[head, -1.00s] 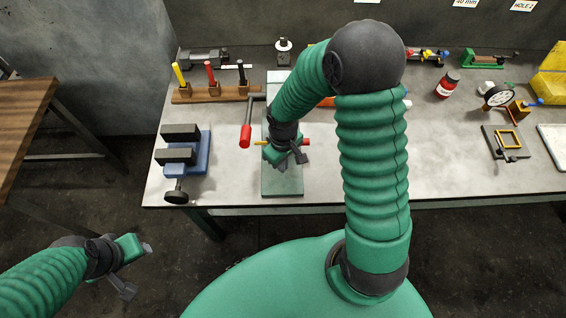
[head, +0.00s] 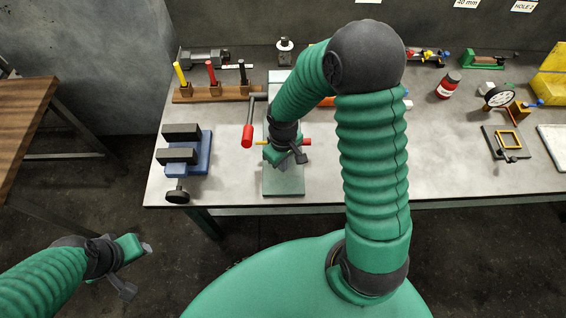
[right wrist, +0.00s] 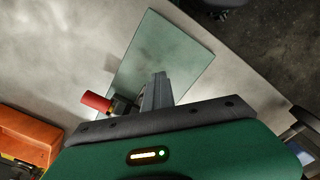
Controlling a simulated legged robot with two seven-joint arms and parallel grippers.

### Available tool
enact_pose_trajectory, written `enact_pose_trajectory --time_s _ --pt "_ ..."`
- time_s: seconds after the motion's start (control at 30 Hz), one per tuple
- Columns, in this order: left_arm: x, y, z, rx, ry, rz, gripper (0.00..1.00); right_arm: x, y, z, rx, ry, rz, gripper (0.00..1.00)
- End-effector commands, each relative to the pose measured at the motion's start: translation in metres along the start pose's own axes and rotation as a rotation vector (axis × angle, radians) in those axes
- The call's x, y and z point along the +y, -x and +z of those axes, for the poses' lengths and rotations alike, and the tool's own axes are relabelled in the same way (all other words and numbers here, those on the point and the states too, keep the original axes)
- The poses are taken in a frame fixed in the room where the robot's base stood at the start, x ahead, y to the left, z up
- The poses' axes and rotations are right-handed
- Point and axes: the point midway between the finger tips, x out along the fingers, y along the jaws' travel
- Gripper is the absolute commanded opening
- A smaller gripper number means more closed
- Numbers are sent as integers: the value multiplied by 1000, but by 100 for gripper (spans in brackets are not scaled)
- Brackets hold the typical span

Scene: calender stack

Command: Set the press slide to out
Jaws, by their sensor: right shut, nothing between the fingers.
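The press stands on a green base plate (head: 283,183) at the bench's front; my right arm hides most of its body. A red end (head: 306,142) shows right of my gripper and a yellow end (head: 262,142) shows left of it, seemingly the slide. A lever with a red grip (head: 247,136) hangs at the left. My right gripper (head: 284,158) is shut and empty, over the plate. In the right wrist view its fingers (right wrist: 157,90) are together beside the red knob (right wrist: 97,103); I cannot tell whether they touch the slide. My left gripper (head: 146,250) is off the bench; its jaws are unclear.
A blue vise (head: 195,157) stands left of the press. Behind it is a wooden rack (head: 205,95) with coloured handles. A red jar (head: 448,84), a dial gauge (head: 498,97) and a yellow bin (head: 552,75) are at the right.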

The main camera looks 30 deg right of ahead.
Motion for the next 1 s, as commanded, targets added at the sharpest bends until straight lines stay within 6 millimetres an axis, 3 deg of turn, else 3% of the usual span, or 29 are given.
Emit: enact_pose_trajectory --time_s 0.27,0.6,0.87,1.0 --pt "0 0 0 0 0 0 43 0 0 0 0 0 0 1" --pt "0 0 0 0 0 0 43 0 0 0 0 0 0 45" --pt "0 0 0 0 0 0 43 0 0 0 0 0 0 45" --pt "0 2 0 0 0 0 43 1 10 0 1 -1 1 45"
